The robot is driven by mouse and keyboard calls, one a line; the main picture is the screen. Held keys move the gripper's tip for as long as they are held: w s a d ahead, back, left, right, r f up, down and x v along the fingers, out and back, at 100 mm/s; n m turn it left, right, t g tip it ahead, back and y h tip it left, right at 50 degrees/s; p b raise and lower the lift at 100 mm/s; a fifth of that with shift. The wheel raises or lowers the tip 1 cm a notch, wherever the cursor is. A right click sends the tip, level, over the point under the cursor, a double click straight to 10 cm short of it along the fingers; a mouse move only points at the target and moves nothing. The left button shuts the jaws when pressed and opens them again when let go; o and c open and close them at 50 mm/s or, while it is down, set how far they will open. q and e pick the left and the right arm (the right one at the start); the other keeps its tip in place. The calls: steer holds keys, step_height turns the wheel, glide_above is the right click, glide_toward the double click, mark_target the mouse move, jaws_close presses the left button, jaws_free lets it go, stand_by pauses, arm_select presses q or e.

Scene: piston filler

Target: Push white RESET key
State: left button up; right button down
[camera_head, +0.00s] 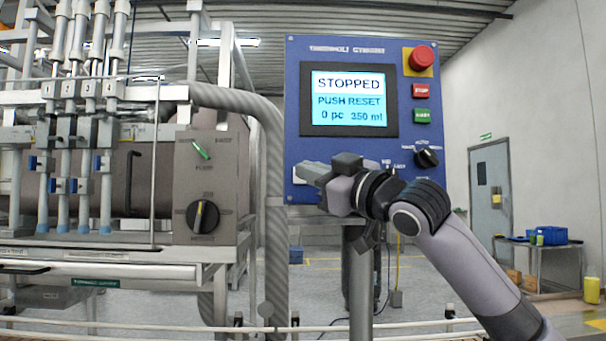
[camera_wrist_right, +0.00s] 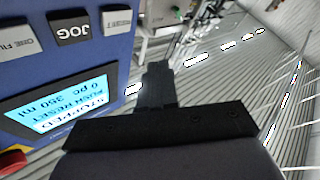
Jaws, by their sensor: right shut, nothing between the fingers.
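The white RESET key (camera_wrist_right: 117,22) is at the end of a row of keys on the blue control panel (camera_head: 345,52), beside the black JOG key (camera_wrist_right: 74,28). In the head view my right gripper (camera_head: 304,171) covers most of that row at the panel's lower left. The right gripper is shut and empty, its fingertips (camera_wrist_right: 157,72) pointing past the panel's edge beside the RESET key in the wrist view. I cannot tell whether they touch the panel. The screen (camera_head: 348,100) reads STOPPED, PUSH RESET, 0 pc, 350 ml. My left gripper is out of view.
A ONE FILL key (camera_wrist_right: 23,40) lies beyond JOG. A red emergency button (camera_head: 421,57), red STOP key (camera_head: 421,91), green START key (camera_head: 422,116) and black rotary knob (camera_head: 427,157) are on the panel's right. The filler's grey pipe (camera_head: 272,150) stands left of the panel.

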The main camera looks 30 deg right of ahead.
steer(key=w, duration=0.1)
steer(key=w+d+p, duration=0.1)
steer(key=w+d, duration=0.1)
steer(key=shift+w+r+p, duration=0.15)
steer(key=shift+r+p, duration=0.1)
steer(key=shift+p, duration=0.15)
steer(key=shift+w+d+f+p, duration=0.1)
steer(key=shift+w+d+p, duration=0.25)
steer(key=shift+w+p, duration=0.2)
steer(key=shift+w+d+f, duration=0.1)
steer(key=shift+w+d, duration=0.05)
steer(key=shift+w, duration=0.15)
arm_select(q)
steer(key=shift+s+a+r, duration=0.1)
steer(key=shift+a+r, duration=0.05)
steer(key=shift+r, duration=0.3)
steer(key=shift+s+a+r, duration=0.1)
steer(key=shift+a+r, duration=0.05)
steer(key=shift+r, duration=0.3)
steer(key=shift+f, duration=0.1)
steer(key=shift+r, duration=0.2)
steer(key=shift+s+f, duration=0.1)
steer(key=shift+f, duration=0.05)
